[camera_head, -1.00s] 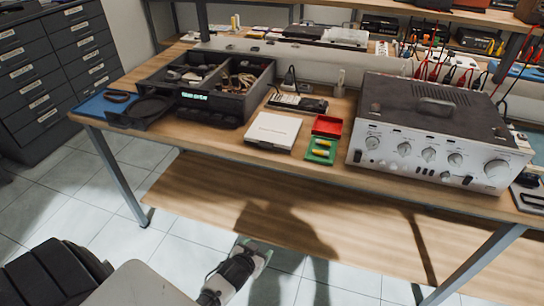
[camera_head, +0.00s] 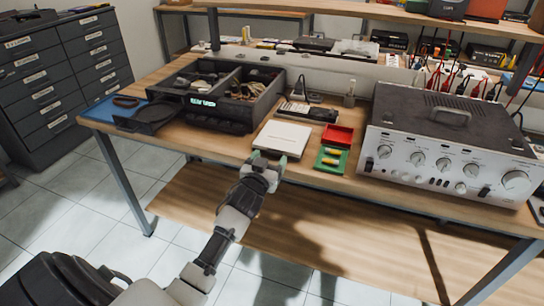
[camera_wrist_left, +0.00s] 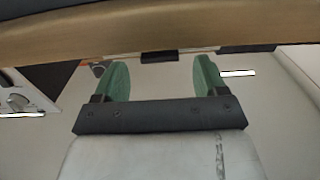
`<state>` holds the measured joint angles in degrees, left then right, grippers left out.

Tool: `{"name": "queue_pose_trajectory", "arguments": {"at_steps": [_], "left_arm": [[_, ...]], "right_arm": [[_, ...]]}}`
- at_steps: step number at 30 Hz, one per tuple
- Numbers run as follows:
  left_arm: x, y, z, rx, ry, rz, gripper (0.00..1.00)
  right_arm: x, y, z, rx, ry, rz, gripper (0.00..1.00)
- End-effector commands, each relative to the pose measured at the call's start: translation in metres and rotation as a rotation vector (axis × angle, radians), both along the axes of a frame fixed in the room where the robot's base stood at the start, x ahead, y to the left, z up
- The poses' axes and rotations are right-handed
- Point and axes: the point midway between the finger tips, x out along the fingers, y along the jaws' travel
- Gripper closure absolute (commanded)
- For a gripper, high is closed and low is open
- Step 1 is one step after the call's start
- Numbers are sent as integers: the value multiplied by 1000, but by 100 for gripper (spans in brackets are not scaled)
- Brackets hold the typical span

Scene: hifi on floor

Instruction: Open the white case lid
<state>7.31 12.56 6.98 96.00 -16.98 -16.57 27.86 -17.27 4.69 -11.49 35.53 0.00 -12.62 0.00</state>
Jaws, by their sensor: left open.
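The white case (camera_head: 283,138) lies flat on the workbench near its front edge in the head view, and its lid looks shut. My left gripper (camera_head: 268,160) is at the bench's front edge, just in front of the case's near side. I cannot tell whether it touches the case. In the left wrist view, the two green fingers of my left gripper (camera_wrist_left: 160,78) stand wide apart, with nothing clearly held between them. The case cannot be made out in that view. My right gripper is not in view.
Right of the case are a red tray (camera_head: 338,135) and a green tray (camera_head: 331,159) with yellow pieces. A large silver amplifier (camera_head: 450,145) stands further right. A black open box (camera_head: 222,95) is at the left. The wooden bench edge (camera_wrist_left: 150,35) crosses the wrist view's top.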

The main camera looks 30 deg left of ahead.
Motion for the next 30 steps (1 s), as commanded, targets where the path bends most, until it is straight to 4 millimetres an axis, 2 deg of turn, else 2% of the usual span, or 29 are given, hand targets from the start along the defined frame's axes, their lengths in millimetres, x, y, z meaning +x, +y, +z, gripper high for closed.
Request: {"name": "queue_pose_trajectory", "arguments": {"at_steps": [3, 6, 16, 27, 29, 30], "left_arm": [[14, 3, 0, 2, -1, -1, 28], [20, 4, 0, 2, 0, -1, 28], [23, 5, 0, 1, 0, -1, 29], [23, 5, -1, 1, 1, -1, 86], [23, 5, -1, 1, 1, -1, 95], [23, 5, -1, 1, 1, -1, 96]], "right_arm": [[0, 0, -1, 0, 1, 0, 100], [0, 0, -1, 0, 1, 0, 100], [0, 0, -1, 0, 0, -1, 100], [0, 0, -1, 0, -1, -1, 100], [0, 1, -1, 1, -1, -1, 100], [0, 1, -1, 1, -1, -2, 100]]}}
